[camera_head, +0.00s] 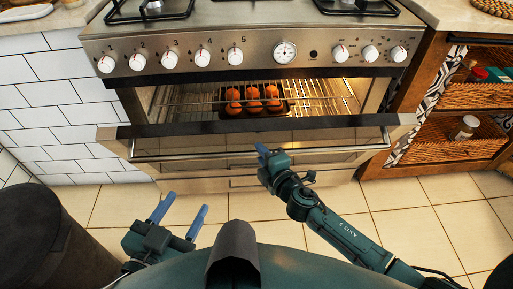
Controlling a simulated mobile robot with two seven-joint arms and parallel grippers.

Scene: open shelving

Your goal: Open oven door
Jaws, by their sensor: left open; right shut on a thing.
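The oven (240,55) is a steel range with white knobs, and its lit cavity shows. The oven door (330,136) is partly open, tilted out toward me below the cavity. Its long metal handle (190,155) runs across the front. My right gripper (264,152) is shut on the handle near its middle; its fingertips are small and partly hidden by its own body. My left gripper (178,213) is open and empty, low over the floor to the left, apart from the door.
A tray of browned muffins (253,93) sits on the rack (320,98) inside the oven. A wooden shelf unit (425,70) with wicker shelves and jars stands at right. A dark round bin (30,225) is at lower left. Tiled floor (425,215) is open in front.

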